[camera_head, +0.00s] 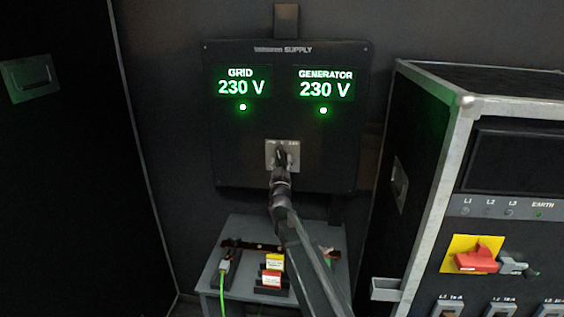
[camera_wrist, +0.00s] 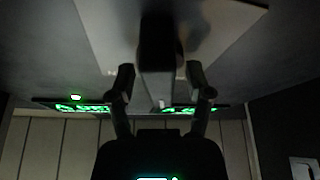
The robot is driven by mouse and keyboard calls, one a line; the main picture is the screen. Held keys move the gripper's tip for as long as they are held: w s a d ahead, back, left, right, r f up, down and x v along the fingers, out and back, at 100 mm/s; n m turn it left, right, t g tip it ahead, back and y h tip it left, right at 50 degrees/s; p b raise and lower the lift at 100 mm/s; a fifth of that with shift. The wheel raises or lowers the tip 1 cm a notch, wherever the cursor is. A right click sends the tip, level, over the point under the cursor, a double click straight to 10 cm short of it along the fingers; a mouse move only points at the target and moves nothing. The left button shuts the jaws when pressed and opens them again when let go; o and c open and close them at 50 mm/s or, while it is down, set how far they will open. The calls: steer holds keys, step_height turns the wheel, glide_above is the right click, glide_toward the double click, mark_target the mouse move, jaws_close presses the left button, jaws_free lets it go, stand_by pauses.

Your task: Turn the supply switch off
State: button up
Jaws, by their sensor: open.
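The supply switch (camera_head: 269,148) is a pale plate low in the middle of the dark supply panel. Its dark handle is mostly hidden behind my gripper (camera_head: 281,165) in the head view. In the wrist view the switch handle (camera_wrist: 161,42) stands out from the pale plate. My gripper (camera_wrist: 160,78) is open there, with one finger on each side of the handle and gaps between. The exact position of the handle on its scale cannot be read.
The supply panel (camera_head: 225,150) shows lit GRID and GENERATOR displays (camera_head: 325,90), both at 230 V. A small grey table (camera_head: 240,233) below holds red and yellow tagged items and a green cable. A black case (camera_head: 420,130) with a red switch (camera_head: 480,258) stands at the right.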

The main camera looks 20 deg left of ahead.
steer(key=c, duration=0.8)
steer(key=shift+o, duration=0.2)
steer(key=shift+m+t+h, duration=0.4)
steer(key=shift+m+h, duration=0.7)
steer(key=shift+m, duration=1.1)
steer(key=o, duration=0.8)
steer(key=shift+c, duration=0.2)
steer(key=shift+r, duration=0.1)
